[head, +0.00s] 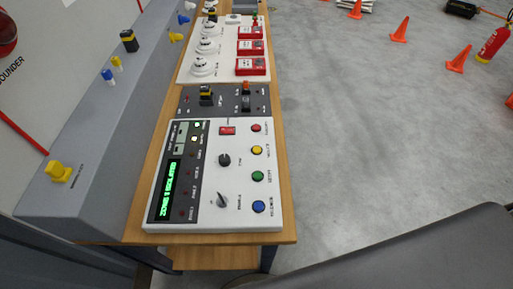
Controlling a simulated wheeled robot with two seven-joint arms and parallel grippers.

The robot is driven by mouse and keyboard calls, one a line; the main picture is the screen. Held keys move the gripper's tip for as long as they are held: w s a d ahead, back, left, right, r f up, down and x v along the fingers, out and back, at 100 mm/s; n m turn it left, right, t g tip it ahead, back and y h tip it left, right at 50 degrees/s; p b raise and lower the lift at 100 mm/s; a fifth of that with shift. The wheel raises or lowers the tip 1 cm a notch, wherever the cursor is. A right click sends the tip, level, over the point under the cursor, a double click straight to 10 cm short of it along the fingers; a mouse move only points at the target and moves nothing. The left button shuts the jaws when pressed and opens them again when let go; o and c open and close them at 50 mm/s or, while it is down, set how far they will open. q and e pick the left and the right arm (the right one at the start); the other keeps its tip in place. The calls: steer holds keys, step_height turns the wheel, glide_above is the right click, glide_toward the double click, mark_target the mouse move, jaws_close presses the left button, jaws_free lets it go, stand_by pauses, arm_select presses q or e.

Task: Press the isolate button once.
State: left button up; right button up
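A white control panel (237,222) lies on a wooden bench. It has a column of round buttons on its right side: a red button (256,128), a yellow button (257,150), a green button (258,176) and a blue button (259,207). Their labels are too small to read surely, so I cannot tell which is the isolate button. The panel's display (168,190) shows green text that seems to read "ZONE 1 ISOLATED". Neither gripper is in view, and nothing touches the buttons.
Two black knobs and a small red switch (227,130) sit beside the buttons. Behind are a dark relay plate (222,103) and a white board with detectors and red call points (250,66). A grey sloped housing (90,150) stands left. Cones and an extinguisher (494,44) stand on the floor right.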

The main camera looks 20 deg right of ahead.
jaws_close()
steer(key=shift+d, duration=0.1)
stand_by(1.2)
